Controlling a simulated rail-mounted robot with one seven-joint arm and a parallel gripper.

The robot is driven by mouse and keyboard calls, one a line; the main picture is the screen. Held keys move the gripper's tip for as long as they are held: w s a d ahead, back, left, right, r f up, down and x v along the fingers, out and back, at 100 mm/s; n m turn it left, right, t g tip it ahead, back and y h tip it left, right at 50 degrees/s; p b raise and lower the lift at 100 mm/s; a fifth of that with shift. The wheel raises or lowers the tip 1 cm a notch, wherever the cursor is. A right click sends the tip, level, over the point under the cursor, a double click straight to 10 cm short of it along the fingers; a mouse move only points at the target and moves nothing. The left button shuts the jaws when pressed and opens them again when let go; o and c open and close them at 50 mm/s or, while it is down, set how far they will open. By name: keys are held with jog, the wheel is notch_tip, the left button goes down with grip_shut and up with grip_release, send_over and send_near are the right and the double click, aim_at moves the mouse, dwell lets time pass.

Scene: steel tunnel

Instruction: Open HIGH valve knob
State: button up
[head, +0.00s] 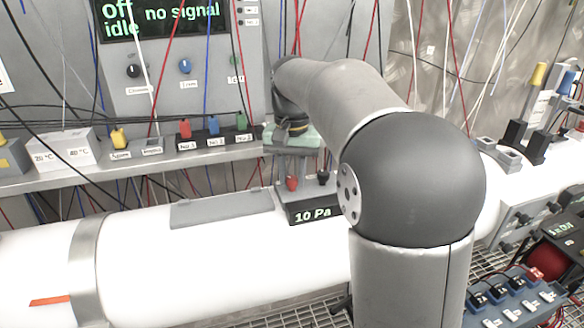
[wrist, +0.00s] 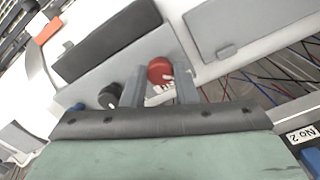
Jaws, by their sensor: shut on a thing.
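A red knob (wrist: 160,70) sits on the grey valve panel in the wrist view, between the two grey fingers of my gripper (wrist: 161,83). The fingers are shut on it from both sides. White lettering beside it is partly covered and I cannot read it. A black knob (wrist: 110,95) and a blue knob (wrist: 77,106) stand beside it, free of the fingers. In the head view my gripper (head: 291,175) reaches down to the red knob (head: 292,184), left of the black knob (head: 323,177). The blue knob is hidden there by my arm.
A dark display (head: 313,214) reading "10 Pa" faces the front of the valve panel on the white tube (head: 250,255). A flat grey plate (head: 222,207) lies to the left. A shelf with coloured plugs (head: 185,130) and many hanging cables stands close behind.

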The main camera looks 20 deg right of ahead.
aim_at(292, 178)
jog(key=n+p, duration=0.1)
jog(key=n, duration=0.2)
jog(key=shift+r+n, duration=0.1)
jog(key=shift+n, duration=0.2)
jog(key=shift+n+p, duration=0.35)
jog(key=shift+n, duration=1.65)
jog(key=o, duration=1)
notch_tip(292, 178, up, 17)
jog(key=shift+r+p, duration=0.15)
jog(key=shift+p, duration=0.3)
